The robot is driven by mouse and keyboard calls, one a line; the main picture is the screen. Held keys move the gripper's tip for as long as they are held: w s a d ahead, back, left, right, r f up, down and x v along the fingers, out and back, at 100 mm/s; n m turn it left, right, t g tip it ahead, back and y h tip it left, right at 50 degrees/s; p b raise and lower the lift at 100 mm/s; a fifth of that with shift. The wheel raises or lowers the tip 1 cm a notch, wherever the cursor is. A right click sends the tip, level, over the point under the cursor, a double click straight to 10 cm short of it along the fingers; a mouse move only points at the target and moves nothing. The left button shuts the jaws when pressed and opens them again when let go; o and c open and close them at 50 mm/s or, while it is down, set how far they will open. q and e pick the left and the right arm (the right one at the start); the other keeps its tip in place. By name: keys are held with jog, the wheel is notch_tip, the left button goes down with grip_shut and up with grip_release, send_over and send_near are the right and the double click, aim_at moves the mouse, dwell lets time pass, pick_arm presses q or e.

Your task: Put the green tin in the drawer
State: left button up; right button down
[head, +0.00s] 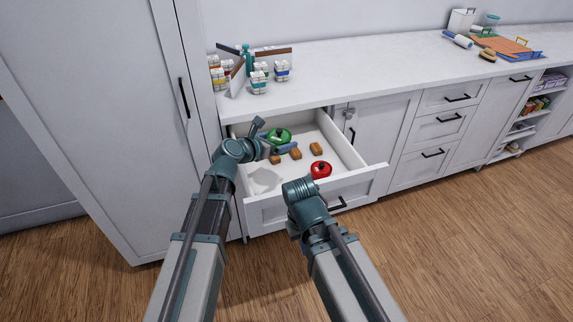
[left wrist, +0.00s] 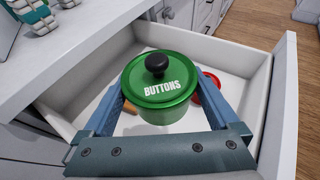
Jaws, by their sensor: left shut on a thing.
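The green tin (head: 280,136) has a black knob and, in the left wrist view, the word BUTTONS on its lid (left wrist: 160,80). My left gripper (head: 272,142) is shut on it, with one finger on each side. The tin is over the back left of the open white drawer (head: 350,183); I cannot tell whether it touches the drawer floor. My right gripper (head: 299,190) is by the drawer's front edge, its fingers hidden from view.
The counter (head: 370,72) above bears a rack with jars (head: 258,82) at the left. A tall cabinet (head: 110,110) stands left of the drawer.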

pick_arm(q)
jog(key=shift+f+b, duration=4.45)
jog(key=shift+f, duration=0.3)
jog(key=shift+f, duration=0.1)
jog(key=shift+f+b, duration=0.5)
jog(key=shift+b, duration=0.1)
jog(key=o, duration=1)
